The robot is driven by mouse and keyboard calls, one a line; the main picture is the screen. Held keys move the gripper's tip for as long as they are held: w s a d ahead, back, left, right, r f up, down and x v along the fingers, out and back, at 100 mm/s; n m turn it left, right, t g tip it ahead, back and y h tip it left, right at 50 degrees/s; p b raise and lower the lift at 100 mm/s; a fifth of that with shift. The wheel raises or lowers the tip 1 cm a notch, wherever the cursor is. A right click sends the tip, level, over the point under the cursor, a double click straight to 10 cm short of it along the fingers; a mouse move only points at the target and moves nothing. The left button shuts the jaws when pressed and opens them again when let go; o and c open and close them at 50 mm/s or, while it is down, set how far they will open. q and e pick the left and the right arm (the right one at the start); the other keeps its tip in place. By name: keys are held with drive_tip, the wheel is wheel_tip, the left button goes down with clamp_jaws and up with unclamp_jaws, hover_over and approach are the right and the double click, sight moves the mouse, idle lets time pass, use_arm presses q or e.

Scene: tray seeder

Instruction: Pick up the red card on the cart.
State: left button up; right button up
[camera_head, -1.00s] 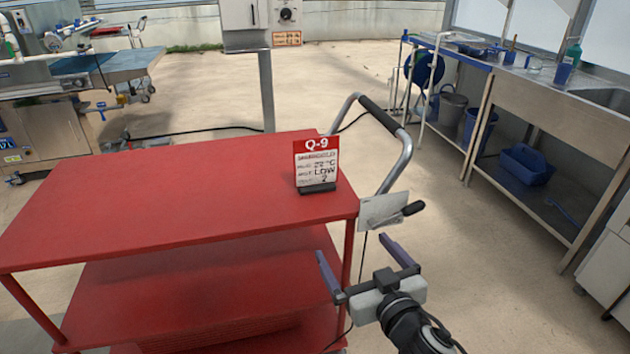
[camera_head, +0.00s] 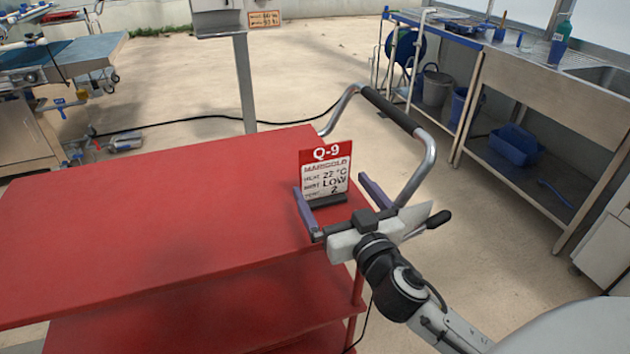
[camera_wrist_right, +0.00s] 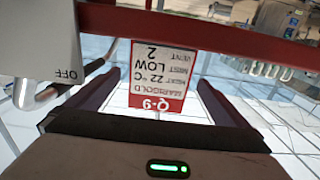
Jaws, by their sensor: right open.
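The red card (camera_head: 326,171), a white card with a red header reading Q-9 and MARIGOLD, stands upright in a dark holder (camera_head: 325,201) on the red cart (camera_head: 150,210), near its right end. My right gripper (camera_head: 336,190) is open, with one purple finger at each side of the card as seen in the head view. In the right wrist view the card (camera_wrist_right: 158,84) appears upside down between the two fingers (camera_wrist_right: 160,98). I cannot tell whether the fingers touch it. My left gripper is not in view.
The cart's curved handle (camera_head: 428,160) rises just right of the card. A pale plate with a dark lever (camera_head: 436,220) sits beside my right gripper. A steel sink bench (camera_head: 545,95) stands at the right. The cart top left of the card is clear.

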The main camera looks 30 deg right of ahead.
sight(327, 177)
drive_tip(key=x, duration=0.3)
drive_tip(key=shift+w+d+r, duration=0.1)
drive_tip(key=shift+r, duration=0.05)
drive_tip(key=shift+p+x, duration=0.6)
drive_tip(key=shift+x, duration=2.2)
drive_tip(key=c, duration=1)
